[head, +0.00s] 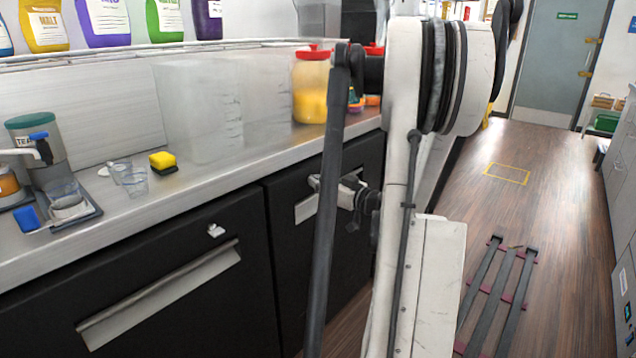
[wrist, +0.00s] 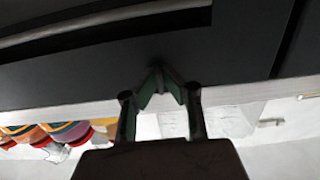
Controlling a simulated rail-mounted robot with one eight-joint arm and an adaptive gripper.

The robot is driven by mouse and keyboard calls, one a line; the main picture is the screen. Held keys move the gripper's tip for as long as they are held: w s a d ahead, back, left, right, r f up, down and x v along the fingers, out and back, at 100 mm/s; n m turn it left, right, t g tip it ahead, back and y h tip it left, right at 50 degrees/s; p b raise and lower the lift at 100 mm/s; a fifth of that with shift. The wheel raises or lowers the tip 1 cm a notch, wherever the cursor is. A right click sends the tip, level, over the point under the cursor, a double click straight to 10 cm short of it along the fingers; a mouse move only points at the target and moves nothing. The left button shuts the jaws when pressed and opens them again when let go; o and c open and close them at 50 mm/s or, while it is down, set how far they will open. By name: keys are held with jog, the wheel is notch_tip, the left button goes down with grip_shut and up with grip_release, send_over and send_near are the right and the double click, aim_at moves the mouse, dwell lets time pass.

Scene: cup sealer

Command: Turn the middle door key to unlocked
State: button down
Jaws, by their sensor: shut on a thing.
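The middle door (head: 298,240) is a dark cabinet front under the counter, with a wide metal handle (head: 306,208) near its top. My gripper (head: 318,183) is at the upper part of this door, just above the handle. In the wrist view, its two green-lined fingers (wrist: 158,78) angle together and meet at the dark door face (wrist: 100,65). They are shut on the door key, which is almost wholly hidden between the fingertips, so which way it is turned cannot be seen. The door looks closed.
The left door (head: 180,300) has its own small key (head: 215,230) and handle. The wooden floor at right has dark slats (head: 495,295).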

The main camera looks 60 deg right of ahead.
jog(key=c, duration=1.9)
grip_release()
jog(key=s, duration=0.4)
jog(key=s+a, duration=0.1)
jog(key=s, duration=0.7)
jog(key=shift+a, duration=0.25)
